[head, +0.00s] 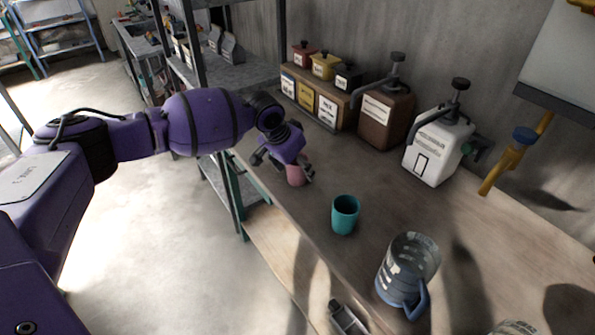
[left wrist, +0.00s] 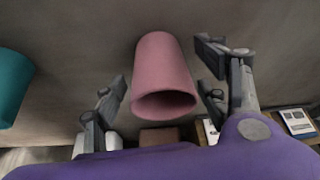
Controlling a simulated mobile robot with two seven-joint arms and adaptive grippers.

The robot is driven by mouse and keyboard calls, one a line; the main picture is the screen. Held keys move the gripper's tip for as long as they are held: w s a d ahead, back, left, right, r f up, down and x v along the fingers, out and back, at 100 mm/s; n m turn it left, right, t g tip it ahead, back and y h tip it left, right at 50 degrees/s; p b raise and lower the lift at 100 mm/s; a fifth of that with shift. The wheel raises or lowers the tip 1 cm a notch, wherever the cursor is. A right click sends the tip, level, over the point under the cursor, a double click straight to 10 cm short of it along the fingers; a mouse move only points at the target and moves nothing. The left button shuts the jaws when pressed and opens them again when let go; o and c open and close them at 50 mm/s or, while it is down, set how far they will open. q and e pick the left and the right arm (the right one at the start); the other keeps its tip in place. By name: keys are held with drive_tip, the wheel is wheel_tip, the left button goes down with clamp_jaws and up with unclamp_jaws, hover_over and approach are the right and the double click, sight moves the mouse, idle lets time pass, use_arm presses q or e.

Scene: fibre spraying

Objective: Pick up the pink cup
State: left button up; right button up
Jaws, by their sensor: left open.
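The pink cup (head: 296,175) stands on the bench near its left edge in the head view, partly hidden by my left gripper. My left gripper (head: 287,166) is open at the cup. In the left wrist view the pink cup (left wrist: 163,75) lies between the two spread fingers (left wrist: 165,92), with a visible gap to the left finger and a smaller one to the right. I cannot tell whether either finger touches it. My right gripper is not in view.
A teal cup (head: 345,214) stands nearby, also at the left of the wrist view (left wrist: 12,88). A clear measuring jug (head: 408,270) is closer. A brown dispenser (head: 385,118), a white dispenser (head: 437,150) and a box of small canisters (head: 318,100) line the wall.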

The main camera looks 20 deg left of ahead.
use_arm(q)
drive_tip(key=shift+w+d+f, duration=0.1)
drive_tip(key=shift+w+f, duration=0.05)
drive_tip(key=shift+f, duration=0.25)
drive_tip(key=shift+c, duration=0.4)
drive_tip(key=c, duration=1.1)
drive_tip(key=shift+r, duration=0.65)
drive_tip(key=s+a+r+n+y+p, duration=0.1)
drive_tip(key=s+a+r+n, duration=0.15)
drive_tip(key=s+r, duration=0.45)
drive_tip(key=s+a+r+n+y, duration=0.1)
drive_tip(key=s+a+r+n, duration=0.15)
drive_tip(key=s+r, duration=0.45)
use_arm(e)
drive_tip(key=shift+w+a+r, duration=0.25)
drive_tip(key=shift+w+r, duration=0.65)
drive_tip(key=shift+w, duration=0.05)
use_arm(q)
drive_tip(key=shift+t, duration=0.3)
drive_tip(key=s+d, duration=0.1)
drive_tip(key=d, duration=0.1)
drive_tip(key=s+d, duration=0.1)
drive_tip(key=d, duration=0.2)
drive_tip(key=s+d, duration=0.2)
drive_tip(key=shift+s+d+f, duration=0.1)
drive_tip(key=shift+d, duration=0.25)
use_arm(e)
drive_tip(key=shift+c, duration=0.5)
